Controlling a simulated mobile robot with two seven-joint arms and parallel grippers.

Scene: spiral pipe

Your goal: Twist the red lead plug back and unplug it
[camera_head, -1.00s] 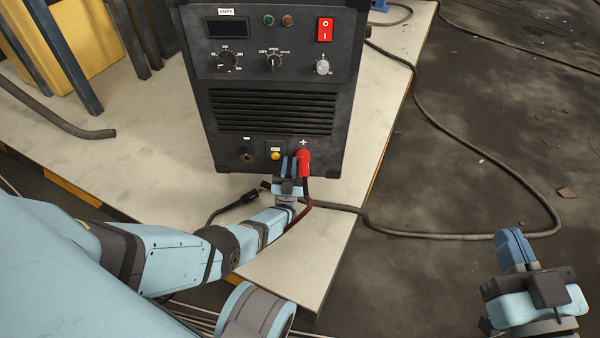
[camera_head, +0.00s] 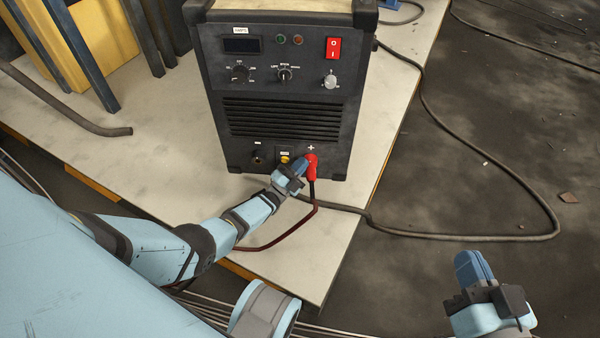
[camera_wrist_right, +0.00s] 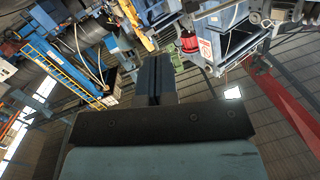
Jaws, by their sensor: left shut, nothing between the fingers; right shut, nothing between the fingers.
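The red lead plug (camera_head: 312,168) sits at the socket under the plus mark, low on the front of the black welding machine (camera_head: 283,90). A dark red cable (camera_head: 316,196) hangs from it and curves down to the left. My left gripper (camera_head: 302,165) is shut, its blue fingers just left of the red plug. Whether they touch the plug I cannot tell. My right gripper (camera_head: 472,266) is shut and empty, away from the machine at the lower right; its closed fingers also show in the right wrist view (camera_wrist_right: 157,78).
A grey cable (camera_head: 450,237) loops over the dark floor at the right. Blue posts (camera_head: 75,60) stand at the left.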

